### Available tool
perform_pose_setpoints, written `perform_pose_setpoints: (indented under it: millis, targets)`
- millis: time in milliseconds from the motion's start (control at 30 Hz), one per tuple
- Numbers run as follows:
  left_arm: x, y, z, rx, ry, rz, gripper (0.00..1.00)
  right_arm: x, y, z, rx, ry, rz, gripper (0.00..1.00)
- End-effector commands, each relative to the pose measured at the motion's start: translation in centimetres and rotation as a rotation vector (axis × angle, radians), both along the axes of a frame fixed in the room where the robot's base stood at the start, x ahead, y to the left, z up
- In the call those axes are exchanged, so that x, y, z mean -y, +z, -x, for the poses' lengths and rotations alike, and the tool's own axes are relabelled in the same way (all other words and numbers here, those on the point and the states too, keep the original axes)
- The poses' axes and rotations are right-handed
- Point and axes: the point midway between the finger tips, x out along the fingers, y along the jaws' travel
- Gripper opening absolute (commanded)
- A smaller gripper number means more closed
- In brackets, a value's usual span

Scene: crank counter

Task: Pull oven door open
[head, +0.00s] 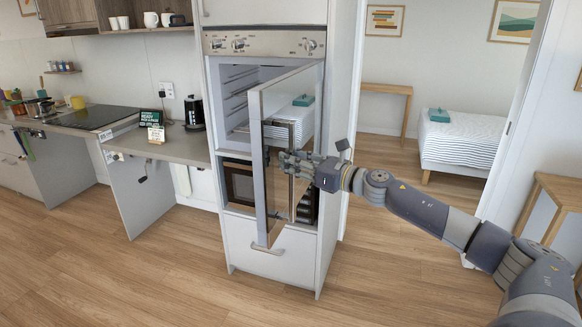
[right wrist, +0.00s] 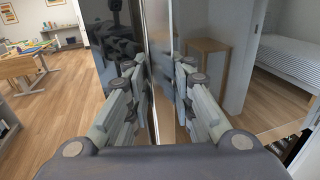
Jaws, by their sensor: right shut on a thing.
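The oven door (head: 257,115) is a tall panel with a mirror-like glass front. It stands swung well open on its right side, in front of the wall oven (head: 238,82), and the lit interior with side rails shows behind it. A long vertical handle (head: 292,200) runs down the door front near the free edge. My right gripper (head: 287,160) reaches in from the right and is shut on the handle. In the right wrist view, the fingers (right wrist: 165,72) lie on both sides of the upright bar, beside the dark reflecting glass. My left gripper is not in view.
A control panel with knobs (head: 262,43) is above the oven. A lower appliance (head: 240,187) and a drawer (head: 270,262) are below, partly behind the door. A counter (head: 160,146) stands left. The wooden floor (head: 150,265) in front is clear. A bed (head: 460,140) stands behind right.

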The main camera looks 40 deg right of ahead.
Motion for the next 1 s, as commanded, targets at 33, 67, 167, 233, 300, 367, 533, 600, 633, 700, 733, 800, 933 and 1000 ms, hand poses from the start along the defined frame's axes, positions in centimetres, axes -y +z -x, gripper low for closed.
perform_pose_setpoints:
  millis: [33,67,167,233,300,367,533,600,633,700,733,800,933,1000]
  targets:
    - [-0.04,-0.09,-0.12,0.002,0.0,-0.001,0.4,0.11,0.13,-0.03,0.001,-0.001,-0.006,0.0]
    - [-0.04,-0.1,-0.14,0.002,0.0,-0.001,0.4,0.13,0.15,-0.04,0.001,-0.001,-0.006,0.0]
    - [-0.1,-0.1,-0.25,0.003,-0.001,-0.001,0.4,0.18,0.19,-0.05,0.001,-0.001,-0.006,0.0]
    - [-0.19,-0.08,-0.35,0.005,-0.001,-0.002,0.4,0.2,0.21,-0.05,0.001,-0.001,-0.006,0.0]
    - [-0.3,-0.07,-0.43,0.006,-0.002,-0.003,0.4,0.21,0.23,-0.06,0.002,-0.002,-0.005,0.0]
    - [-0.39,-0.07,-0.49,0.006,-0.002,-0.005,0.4,0.22,0.24,-0.06,0.002,-0.002,-0.005,0.0]
    - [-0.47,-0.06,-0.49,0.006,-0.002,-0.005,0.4,0.25,0.26,-0.06,0.002,-0.003,-0.004,0.38]
    - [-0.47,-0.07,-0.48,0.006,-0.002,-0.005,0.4,0.24,0.23,-0.06,0.002,-0.002,-0.003,0.4]
    - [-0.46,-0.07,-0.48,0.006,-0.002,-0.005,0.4,0.24,0.22,-0.05,0.002,-0.002,-0.003,0.4]
    - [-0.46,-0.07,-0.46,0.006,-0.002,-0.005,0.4,0.21,0.19,-0.06,0.001,-0.002,-0.003,0.4]
    - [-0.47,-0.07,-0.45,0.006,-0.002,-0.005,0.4,0.21,0.17,-0.06,0.002,-0.002,-0.002,0.4]
    - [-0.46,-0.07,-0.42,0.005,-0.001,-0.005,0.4,0.2,0.15,-0.05,0.002,-0.002,-0.002,0.4]
    - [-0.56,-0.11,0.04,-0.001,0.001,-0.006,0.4,0.22,0.11,0.03,0.002,-0.001,-0.002,0.4]
    - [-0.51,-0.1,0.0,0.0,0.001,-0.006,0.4,0.28,0.05,0.18,0.0,-0.002,-0.002,0.4]
